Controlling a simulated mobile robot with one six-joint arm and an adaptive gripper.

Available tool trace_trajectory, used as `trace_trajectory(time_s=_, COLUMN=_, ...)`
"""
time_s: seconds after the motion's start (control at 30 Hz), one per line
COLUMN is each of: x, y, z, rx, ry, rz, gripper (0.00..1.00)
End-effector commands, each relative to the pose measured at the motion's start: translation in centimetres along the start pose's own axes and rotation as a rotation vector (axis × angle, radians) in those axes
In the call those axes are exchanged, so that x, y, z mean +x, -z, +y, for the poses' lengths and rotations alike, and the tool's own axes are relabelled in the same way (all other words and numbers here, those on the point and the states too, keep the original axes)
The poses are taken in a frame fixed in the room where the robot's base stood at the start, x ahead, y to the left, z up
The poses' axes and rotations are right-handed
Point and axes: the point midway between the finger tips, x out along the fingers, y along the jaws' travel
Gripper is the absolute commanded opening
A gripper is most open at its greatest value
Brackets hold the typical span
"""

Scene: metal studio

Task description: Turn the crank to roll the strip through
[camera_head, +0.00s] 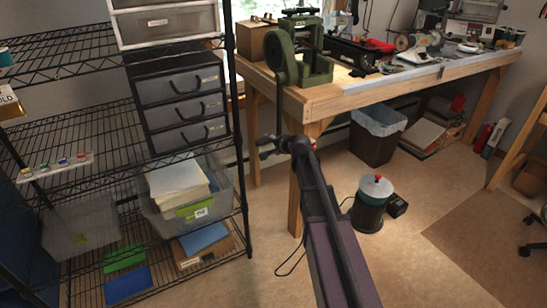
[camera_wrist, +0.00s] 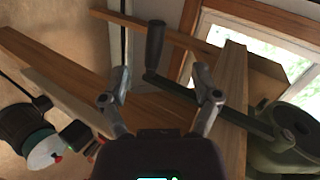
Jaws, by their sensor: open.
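The green rolling mill (camera_head: 302,62) stands on the near left corner of the wooden workbench. Its crank arm (camera_head: 279,108) hangs down from the hub, past the bench edge. In the wrist view the crank arm (camera_wrist: 225,108) runs from the round hub at right to a black handle (camera_wrist: 155,45). My gripper (camera_wrist: 160,82) is open, with one finger on each side of the handle's line. The handle appears just ahead of the fingertips, with no clear contact. In the head view my gripper (camera_head: 272,146) is beside the crank's lower end. I cannot make out a strip.
The wooden workbench (camera_head: 345,92) carries several tools; its front leg stands close to my arm. A black wire shelf (camera_head: 245,205) with bins is at left. A dark bin (camera_head: 375,142) and a canister (camera_head: 370,207) stand on the floor. Floor at lower right is partly clear.

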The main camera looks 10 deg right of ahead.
Motion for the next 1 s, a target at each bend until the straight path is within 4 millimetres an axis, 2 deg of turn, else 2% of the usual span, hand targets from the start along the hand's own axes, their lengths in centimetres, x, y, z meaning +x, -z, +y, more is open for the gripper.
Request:
trace_trajectory(time_s=0.03, x=1.4, y=0.5, z=1.2, rx=0.028, ry=0.019, rz=0.014, gripper=0.8)
trace_trajectory(time_s=0.3, x=4.1, y=3.0, z=2.5, rx=0.158, ry=0.111, rz=0.077, gripper=0.8)
trace_trajectory(time_s=0.53, x=4.8, y=3.9, z=2.7, rx=0.203, ry=0.143, rz=0.099, gripper=0.8)
trace_trajectory(time_s=1.0, x=5.0, y=4.0, z=2.6, rx=0.205, ry=0.144, rz=0.1, gripper=0.8)
